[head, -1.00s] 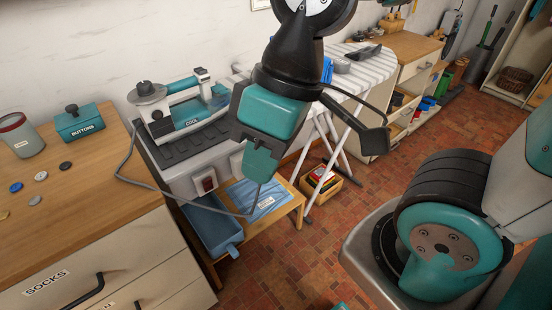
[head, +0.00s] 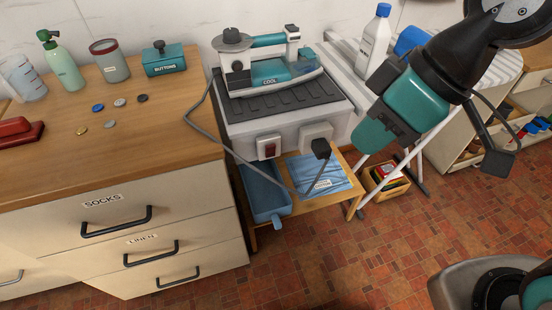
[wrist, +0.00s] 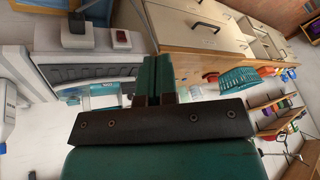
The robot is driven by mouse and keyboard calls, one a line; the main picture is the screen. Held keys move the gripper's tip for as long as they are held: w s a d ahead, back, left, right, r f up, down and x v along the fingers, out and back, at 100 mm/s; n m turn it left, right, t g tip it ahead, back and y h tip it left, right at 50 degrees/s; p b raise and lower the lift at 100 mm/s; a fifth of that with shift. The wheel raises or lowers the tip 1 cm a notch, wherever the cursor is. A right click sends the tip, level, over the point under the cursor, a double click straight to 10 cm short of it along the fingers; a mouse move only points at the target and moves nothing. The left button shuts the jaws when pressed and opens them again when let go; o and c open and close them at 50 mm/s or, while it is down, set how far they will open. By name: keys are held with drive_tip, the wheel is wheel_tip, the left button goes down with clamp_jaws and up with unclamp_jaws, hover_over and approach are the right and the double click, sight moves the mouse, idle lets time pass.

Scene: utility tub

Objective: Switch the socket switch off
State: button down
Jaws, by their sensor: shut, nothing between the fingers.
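The socket switch (head: 268,147) is a red rocker in a pale plate on the front of the grey ironing station (head: 237,129). Right of it is a pale socket (head: 309,133) with a black plug (head: 320,149) and hanging cord at it. My gripper (head: 361,138) is shut and empty, right of the socket and apart from the switch. In the wrist view my gripper's fingers (wrist: 152,75) are together; the switch (wrist: 122,38) and plug (wrist: 77,23) show at upper left. I cannot tell which way the rocker is tipped.
An iron (head: 270,72) stands on the station, its grey cord looping down at left. Below are a blue tray (head: 264,192) and folded blue cloth (head: 320,172) on a low wooden table. A drawer cabinet (head: 110,220) stands left, an ironing board (head: 495,68) right.

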sight(274, 152)
drive_tip(key=w+a+f+n+t+b, duration=0.1)
drive_tip(key=w+f+n+b, duration=0.3)
drive_tip(key=f, duration=0.4)
drive_tip(key=w+a+f+n+t+y+b, duration=0.1)
drive_tip(key=w+a+f+n+t+b, duration=0.1)
drive_tip(key=w+a+f+n+b, duration=0.2)
drive_tip(key=w+f+n, duration=0.1)
drive_tip(key=w+f, duration=0.2)
drive_tip(key=f, duration=0.1)
drive_tip(key=shift+f+n+y, duration=0.3)
drive_tip(key=shift+w+a+f, duration=1.05)
drive_tip(key=shift+w+f, duration=0.15)
drive_tip(key=shift+w, duration=0.05)
drive_tip(key=shift+w+a+f, duration=1)
drive_tip(key=shift+w+f, duration=0.2)
drive_tip(key=shift+f, duration=0.05)
drive_tip(key=shift+w+a+f, duration=1.05)
drive_tip(key=shift+w+f, duration=0.15)
drive_tip(key=shift+w, duration=0.05)
drive_tip(key=shift+w, duration=0.1)
